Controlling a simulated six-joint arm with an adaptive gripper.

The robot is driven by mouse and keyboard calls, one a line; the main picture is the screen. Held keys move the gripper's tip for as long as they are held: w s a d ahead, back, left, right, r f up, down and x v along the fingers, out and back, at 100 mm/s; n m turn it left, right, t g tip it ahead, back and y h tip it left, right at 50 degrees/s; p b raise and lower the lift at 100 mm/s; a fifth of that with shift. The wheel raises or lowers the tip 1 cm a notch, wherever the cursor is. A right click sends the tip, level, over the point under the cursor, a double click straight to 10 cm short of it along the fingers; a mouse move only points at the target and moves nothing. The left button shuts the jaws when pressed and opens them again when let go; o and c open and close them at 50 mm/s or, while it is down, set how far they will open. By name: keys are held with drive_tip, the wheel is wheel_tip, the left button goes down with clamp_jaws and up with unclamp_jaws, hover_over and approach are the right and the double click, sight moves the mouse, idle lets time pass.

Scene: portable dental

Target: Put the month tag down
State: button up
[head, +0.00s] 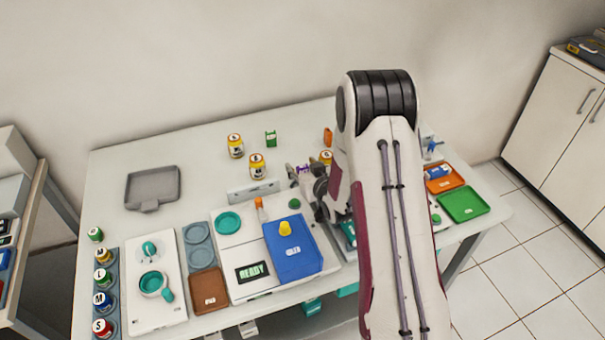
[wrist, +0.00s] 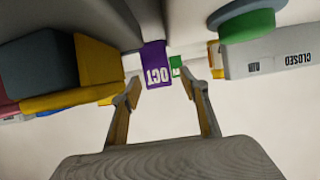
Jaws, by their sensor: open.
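The month tag (wrist: 156,66) is a purple card reading OCT, upside down in the wrist view. It shows as a small purple patch in the head view (head: 303,169), at the back of the table. My gripper (wrist: 165,88) is open, with one finger on each side of the tag's lower end in the picture. A gap shows beside the right finger; the left finger is close to the tag, and I cannot tell whether they touch. In the head view my gripper (head: 297,178) is partly hidden by my arm, and what bears the tag is unclear.
A grey rack (head: 253,191) stands just left of my gripper. A white device with a READY screen (head: 253,272) and a blue tray (head: 309,264) lie in front. The table's back left is mostly clear.

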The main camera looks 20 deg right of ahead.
sight(303, 166)
drive_tip(key=c, duration=1.1)
drive_tip(key=shift+c, duration=0.2)
drive_tip(key=shift+r, duration=0.15)
drive_tip(key=shift+r, duration=4.9)
